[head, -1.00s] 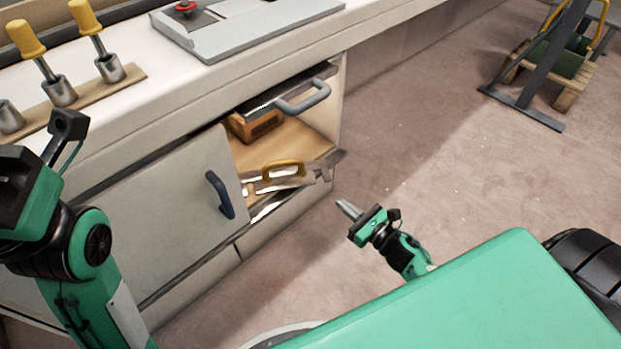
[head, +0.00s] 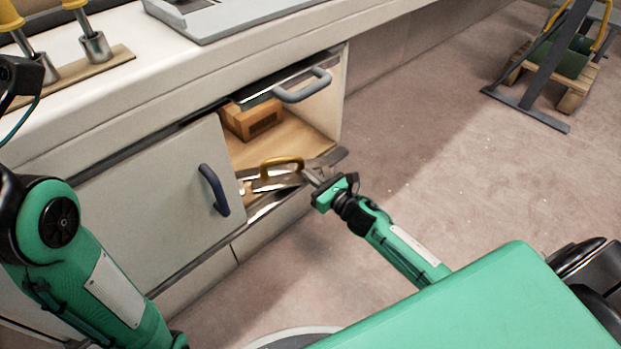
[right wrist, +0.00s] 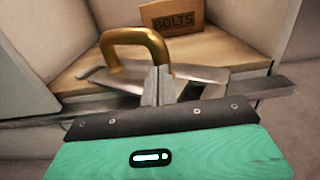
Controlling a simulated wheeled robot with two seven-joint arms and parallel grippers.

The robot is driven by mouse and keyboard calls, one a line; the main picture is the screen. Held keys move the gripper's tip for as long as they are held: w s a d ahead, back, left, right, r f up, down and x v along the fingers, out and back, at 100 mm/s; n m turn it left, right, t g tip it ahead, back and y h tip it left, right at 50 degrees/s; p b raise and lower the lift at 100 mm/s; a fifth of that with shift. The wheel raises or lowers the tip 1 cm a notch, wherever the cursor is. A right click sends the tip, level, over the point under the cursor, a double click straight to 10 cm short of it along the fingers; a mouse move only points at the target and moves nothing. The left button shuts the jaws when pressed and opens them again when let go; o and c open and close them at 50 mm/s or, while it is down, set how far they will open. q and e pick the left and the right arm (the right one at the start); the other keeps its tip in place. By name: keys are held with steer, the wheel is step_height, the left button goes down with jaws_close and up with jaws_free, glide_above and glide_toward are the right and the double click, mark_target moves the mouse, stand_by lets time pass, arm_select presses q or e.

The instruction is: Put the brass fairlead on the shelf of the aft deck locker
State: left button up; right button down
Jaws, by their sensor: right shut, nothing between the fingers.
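A thick brass arch (head: 283,166), which looks like the fairlead, stands among flat silvery metal pieces (head: 322,163) at the front edge of the open locker's wooden shelf (head: 290,140). The arch also shows in the right wrist view (right wrist: 136,42), upper left of the fingers. My right gripper (head: 309,177) is shut and empty, its fingertips just right of the arch. In the right wrist view the fingers (right wrist: 158,82) overlap the metal pieces; I cannot tell whether they touch. My left arm is at the left edge; its fingers are out of view.
A cardboard box marked BOLTS (right wrist: 172,18) stands deeper on the shelf. A locker door with a blue handle (head: 214,190) is to the left. A raised panel with a grey handle (head: 303,87) overhangs the opening. The floor to the right is clear up to a stand (head: 540,85).

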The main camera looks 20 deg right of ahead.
mark_target(286, 157)
steer(key=shift+w+a, duration=0.1)
steer(key=shift+w, duration=0.05)
steer(key=b+x, duration=0.1)
steer(key=x, duration=0.9)
steer(key=shift+f, duration=0.1)
steer(key=shift+w+a+b, duration=0.2)
steer(key=shift+w+b, duration=0.1)
steer(key=shift+w, duration=0.2)
